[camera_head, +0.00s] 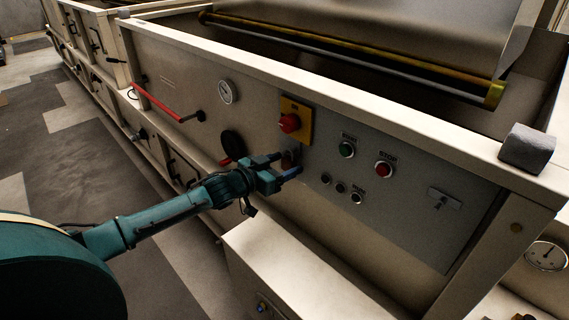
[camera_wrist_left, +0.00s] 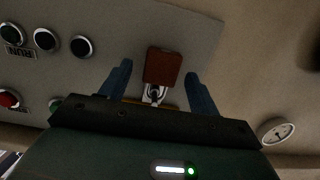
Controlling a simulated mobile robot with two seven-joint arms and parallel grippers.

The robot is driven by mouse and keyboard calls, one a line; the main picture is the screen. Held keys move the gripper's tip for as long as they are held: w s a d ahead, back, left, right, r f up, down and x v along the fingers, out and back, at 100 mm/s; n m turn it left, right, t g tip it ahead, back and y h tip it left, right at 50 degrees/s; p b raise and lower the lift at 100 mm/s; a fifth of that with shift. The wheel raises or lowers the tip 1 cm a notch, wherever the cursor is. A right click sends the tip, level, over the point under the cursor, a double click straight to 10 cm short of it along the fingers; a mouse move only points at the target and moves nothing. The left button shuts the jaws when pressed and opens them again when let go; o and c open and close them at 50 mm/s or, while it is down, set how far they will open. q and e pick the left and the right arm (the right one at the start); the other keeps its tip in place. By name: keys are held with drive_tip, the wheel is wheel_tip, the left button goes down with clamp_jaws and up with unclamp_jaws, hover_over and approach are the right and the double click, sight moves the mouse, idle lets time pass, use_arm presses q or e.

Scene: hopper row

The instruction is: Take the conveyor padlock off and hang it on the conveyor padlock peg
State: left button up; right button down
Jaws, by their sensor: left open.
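The conveyor padlock has a red-brown body and a metal shackle. In the left wrist view the padlock (camera_wrist_left: 163,67) hangs in front of the grey panel, its shackle toward the gripper's palm. In the head view the padlock (camera_head: 288,158) is partly hidden by my left gripper (camera_head: 287,164), below the red knob on the yellow plate (camera_head: 297,108). My left gripper is open, and in the wrist view its blue fingers (camera_wrist_left: 158,72) stand on either side of the padlock, with gaps visible. My right gripper is not in view.
The grey control panel (camera_head: 405,205) has a green button (camera_head: 347,149), a red button (camera_head: 383,169) and several small black ones. A pale box (camera_head: 290,265) stands below the panel.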

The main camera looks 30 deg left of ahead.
use_arm(q)
drive_tip(key=shift+w+d, duration=0.1)
drive_tip(key=shift+w, duration=0.2)
drive_tip(key=shift+c, duration=0.2)
drive_tip(key=c, duration=1.1)
